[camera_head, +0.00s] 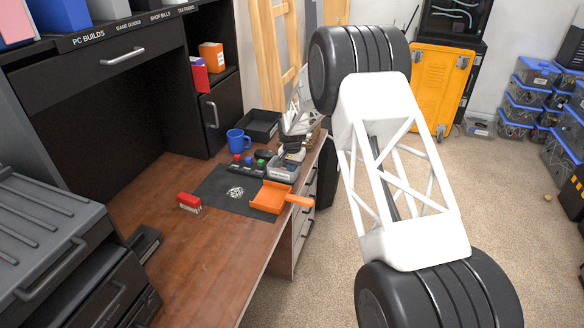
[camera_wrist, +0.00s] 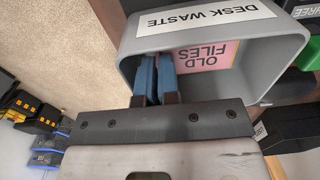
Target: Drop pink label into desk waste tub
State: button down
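The desk waste tub (camera_wrist: 130,60) is a grey open box with a white "DESK WASTE" strip on its rim. In the wrist view I look into it from above. The pink label (camera_wrist: 218,56), printed "OLD FILES", shows inside the tub with its printed face toward the camera. My gripper (camera_wrist: 157,62) has its two blue fingers reaching in over the tub, close together, just left of the lettering and partly in front of the label's left edge. Whether they touch or pinch the label cannot be told.
A blue mug (camera_head: 238,140), a black tray (camera_head: 262,125), an orange dustpan (camera_head: 268,197) and a red brush (camera_head: 190,202) are on the wooden desk (camera_head: 190,260). The dustpan lies on a dark mat (camera_head: 222,187). An orange case (camera_head: 438,85) stands behind on the floor.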

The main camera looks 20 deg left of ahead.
jog(key=c, duration=1.3)
grip_release()
jog(key=shift+o, duration=0.2)
jog(key=shift+r, duration=0.1)
jog(key=shift+r, duration=3.95)
